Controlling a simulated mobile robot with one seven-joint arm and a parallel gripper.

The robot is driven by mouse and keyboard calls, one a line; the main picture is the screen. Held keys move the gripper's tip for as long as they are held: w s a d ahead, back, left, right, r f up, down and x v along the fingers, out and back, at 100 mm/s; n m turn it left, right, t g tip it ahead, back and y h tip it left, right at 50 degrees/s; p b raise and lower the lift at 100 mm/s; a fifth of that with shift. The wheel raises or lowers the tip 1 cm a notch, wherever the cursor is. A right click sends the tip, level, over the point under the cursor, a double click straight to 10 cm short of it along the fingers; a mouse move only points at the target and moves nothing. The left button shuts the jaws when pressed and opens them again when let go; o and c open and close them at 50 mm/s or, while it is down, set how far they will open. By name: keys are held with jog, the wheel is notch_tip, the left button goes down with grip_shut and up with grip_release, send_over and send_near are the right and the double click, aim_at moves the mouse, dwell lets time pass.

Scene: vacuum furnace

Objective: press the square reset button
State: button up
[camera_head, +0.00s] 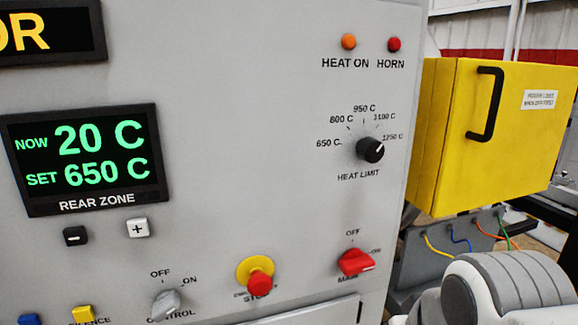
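No label reading "reset" shows in the head view. The other is yellow (83,314), with a partly covered label ending in "LENCE". My gripper is not in view. A white and grey rounded link of my arm shows at the lower right, in front of the panel's right side.
The panel carries a red stop button (259,283), a grey control knob (166,303), a red main switch (356,262), a black heat-limit dial (370,149), and minus (75,236) and plus (138,228) buttons. A yellow box (500,130) with a black handle (487,104) stands right.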

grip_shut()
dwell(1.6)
